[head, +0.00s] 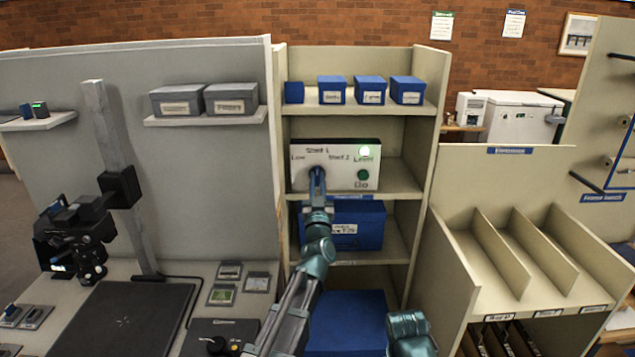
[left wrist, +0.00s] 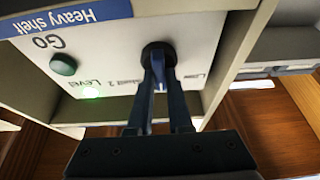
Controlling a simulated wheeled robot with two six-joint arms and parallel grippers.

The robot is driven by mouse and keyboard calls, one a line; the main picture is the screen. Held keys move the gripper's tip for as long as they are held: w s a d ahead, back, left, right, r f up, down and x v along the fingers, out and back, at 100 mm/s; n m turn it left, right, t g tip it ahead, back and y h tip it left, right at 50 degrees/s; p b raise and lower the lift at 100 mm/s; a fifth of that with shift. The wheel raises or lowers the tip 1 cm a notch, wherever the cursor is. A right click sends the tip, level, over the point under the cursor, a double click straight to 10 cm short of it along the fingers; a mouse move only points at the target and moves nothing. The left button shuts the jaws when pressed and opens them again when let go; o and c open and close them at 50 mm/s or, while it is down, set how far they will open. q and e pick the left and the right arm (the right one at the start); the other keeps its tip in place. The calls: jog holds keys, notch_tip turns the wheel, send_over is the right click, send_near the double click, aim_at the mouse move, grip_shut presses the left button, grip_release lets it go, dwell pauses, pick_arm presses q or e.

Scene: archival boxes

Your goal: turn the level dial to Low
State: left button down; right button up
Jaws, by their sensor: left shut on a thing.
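A white control panel (head: 340,180) stands on a shelf of the cabinet. It carries the printed words Low, Shelf 1, Shelf 2 and Level, a lit green lamp (head: 364,152) and a green Go button (head: 363,174). My left gripper (head: 317,172) is at the panel's left part and hides the dial in the head view. In the left wrist view, the panel (left wrist: 105,50) looks upside down. The dark dial (left wrist: 158,48) shows there between the fingers of my left gripper (left wrist: 160,75), shut on it. Which mark the dial points to cannot be told. My right gripper is out of view.
Blue boxes (head: 371,91) stand on the shelf above the panel, and a larger blue box (head: 357,225) is on the shelf below. Grey boxes (head: 231,97) sit on a wall shelf at left. A sorter with dividers (head: 520,250) stands at right.

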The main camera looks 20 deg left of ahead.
pick_arm(q)
jog(key=shift+n, duration=0.4)
jog(key=n+y, duration=0.1)
jog(key=n, duration=0.1)
jog(key=shift+d+n+g+y, duration=0.1)
jog(key=shift+n+g+y, duration=0.2)
jog(key=shift+n+y, duration=0.1)
jog(key=n+g+y+p, duration=0.1)
jog(key=n, duration=0.2)
jog(key=shift+r+n+y, duration=0.1)
jog(key=shift+n+y, duration=0.2)
jog(key=shift+n, duration=0.1)
jog(key=n+g+y+p, duration=0.1)
jog(key=n, duration=0.2)
jog(key=n+g+p, duration=0.1)
jog(key=n, duration=0.2)
jog(key=shift+y, duration=0.4)
jog(key=shift+n+g, duration=0.4)
jog(key=c, duration=0.8)
grip_release()
jog(key=shift+c, duration=0.2)
